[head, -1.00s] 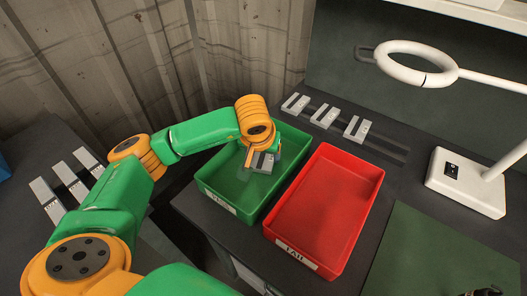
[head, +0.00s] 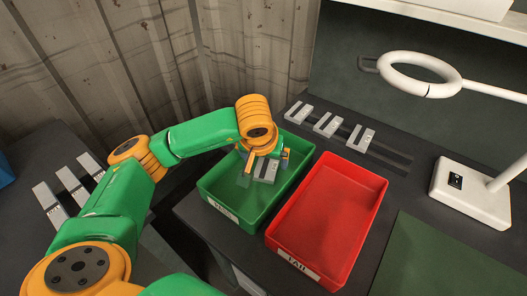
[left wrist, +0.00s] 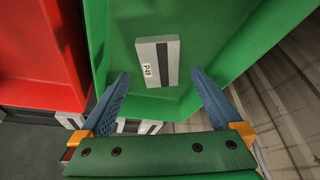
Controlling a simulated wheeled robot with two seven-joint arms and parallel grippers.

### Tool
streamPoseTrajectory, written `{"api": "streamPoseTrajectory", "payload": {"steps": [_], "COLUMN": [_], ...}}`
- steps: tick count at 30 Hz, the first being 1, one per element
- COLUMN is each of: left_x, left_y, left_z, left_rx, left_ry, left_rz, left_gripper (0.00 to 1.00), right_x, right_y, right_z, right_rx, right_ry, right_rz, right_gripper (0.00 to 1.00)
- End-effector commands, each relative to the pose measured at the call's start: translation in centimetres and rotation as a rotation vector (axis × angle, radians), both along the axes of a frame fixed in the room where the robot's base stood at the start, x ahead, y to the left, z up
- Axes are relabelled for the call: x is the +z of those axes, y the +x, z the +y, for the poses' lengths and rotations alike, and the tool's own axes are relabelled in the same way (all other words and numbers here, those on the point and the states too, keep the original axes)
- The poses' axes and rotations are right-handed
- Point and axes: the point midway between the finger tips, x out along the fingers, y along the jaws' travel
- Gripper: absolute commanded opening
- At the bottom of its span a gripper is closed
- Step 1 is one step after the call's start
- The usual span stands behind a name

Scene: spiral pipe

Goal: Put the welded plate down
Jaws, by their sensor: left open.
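The welded plate (head: 266,171), a small grey plate with a dark stripe, lies in the green tray (head: 217,206). It also shows in the left wrist view (left wrist: 158,62), flat on the green floor with a small white label on it. My left gripper (head: 265,160) is over the tray, close above the plate. In the left wrist view its two blue fingers (left wrist: 158,76) are spread wide. The plate is beyond the fingertips, with clear gaps at both sides. My right gripper is not in view.
A red tray (head: 330,215) labelled FAIL stands right of the green one. Several similar plates stand in a row on a dark strip (head: 385,155) behind the trays, others on the left table (head: 28,150). A white ring lamp (head: 465,195) stands at right, by a green mat (head: 450,262).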

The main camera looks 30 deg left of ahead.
Motion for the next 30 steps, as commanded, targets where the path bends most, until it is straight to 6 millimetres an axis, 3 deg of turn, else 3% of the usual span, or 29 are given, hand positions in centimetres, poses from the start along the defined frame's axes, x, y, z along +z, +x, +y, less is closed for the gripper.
{"api": "streamPoseTrajectory", "payload": {"steps": [3, 9, 13, 26, 30], "left_x": [3.2, 7.5, 8.4, 8.5, 11.4], "left_y": [-1.1, -2.8, -3.3, -3.3, -3.3], "left_z": [-0.3, -0.8, -0.9, -0.9, -0.9], "left_rx": [-0.004, 0.000, 0.000, 0.000, 0.000], "left_ry": [0.001, 0.000, 0.001, 0.000, 0.000], "left_rz": [-0.008, -0.005, -0.002, 0.000, 0.000], "left_gripper": [0.99, 0.99, 0.99, 0.99, 0.99], "right_x": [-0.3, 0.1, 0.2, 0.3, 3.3], "right_y": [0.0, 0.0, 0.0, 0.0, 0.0], "right_z": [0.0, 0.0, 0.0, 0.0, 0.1], "right_rx": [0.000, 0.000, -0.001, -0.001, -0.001], "right_ry": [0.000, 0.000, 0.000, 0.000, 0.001], "right_rz": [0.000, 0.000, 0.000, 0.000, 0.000], "right_gripper": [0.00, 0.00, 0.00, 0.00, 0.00]}}
